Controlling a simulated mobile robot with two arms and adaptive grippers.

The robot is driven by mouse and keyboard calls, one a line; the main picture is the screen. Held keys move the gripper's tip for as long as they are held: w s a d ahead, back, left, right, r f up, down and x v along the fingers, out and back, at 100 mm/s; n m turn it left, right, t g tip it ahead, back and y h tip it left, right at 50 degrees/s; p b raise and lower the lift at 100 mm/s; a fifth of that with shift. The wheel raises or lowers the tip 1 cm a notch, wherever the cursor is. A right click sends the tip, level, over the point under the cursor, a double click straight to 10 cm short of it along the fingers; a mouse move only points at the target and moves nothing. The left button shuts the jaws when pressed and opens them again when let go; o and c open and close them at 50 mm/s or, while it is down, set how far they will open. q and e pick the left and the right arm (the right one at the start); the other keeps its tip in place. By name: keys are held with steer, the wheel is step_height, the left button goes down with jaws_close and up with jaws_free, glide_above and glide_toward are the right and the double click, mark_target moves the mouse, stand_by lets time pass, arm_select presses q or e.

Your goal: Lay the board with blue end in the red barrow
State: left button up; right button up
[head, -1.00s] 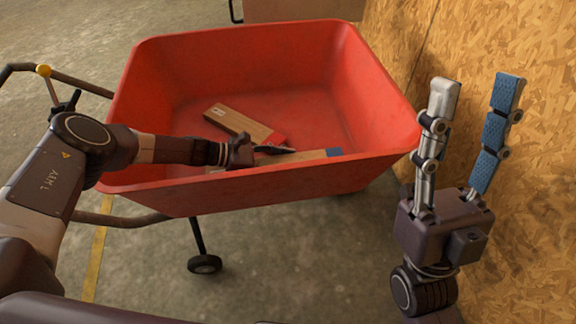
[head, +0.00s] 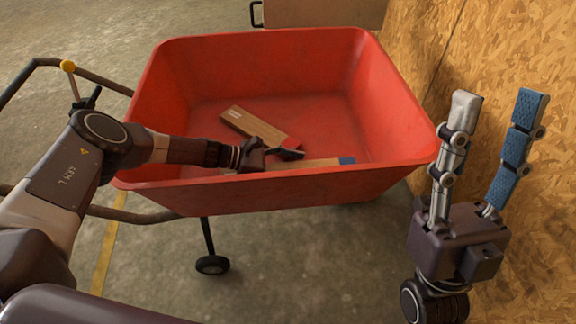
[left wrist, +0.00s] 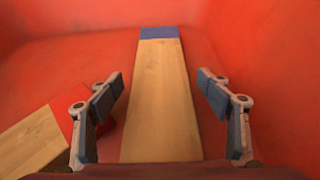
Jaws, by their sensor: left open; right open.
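The board with the blue end (head: 318,163) lies inside the red barrow (head: 270,190), low near its front wall, partly hidden by that wall and my left gripper. In the left wrist view the board (left wrist: 162,95) runs away from me, its blue end farthest. My left gripper (head: 285,154) reaches into the barrow. Its open fingers (left wrist: 162,95) stand apart on either side of the board, and I see no contact. My right gripper (head: 495,100) is open and empty, fingers up, to the right of the barrow.
A second board with a red end (head: 250,124) lies in the barrow behind the first; it also shows in the left wrist view (left wrist: 32,140). A chipboard wall (head: 530,50) stands close on the right. A tan box (head: 325,13) is behind the barrow.

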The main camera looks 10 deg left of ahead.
mark_target(277, 165)
arm_select(q)
steer(key=p+v, duration=0.1)
steer(key=v, duration=0.5)
steer(key=shift+p, duration=0.4)
steer(key=shift+s+a+r, duration=0.1)
steer(key=shift+s+a, duration=0.05)
steer(key=shift+a, duration=0.2)
arm_select(e)
steer(key=w+a+f+g+h, duration=0.1)
steer(key=w+f+g+h, duration=0.1)
steer(key=w+f+g, duration=0.3)
steer(key=shift+w+a+f, duration=0.4)
steer(key=shift+w+f, duration=0.05)
steer(key=shift+w, duration=1.65)
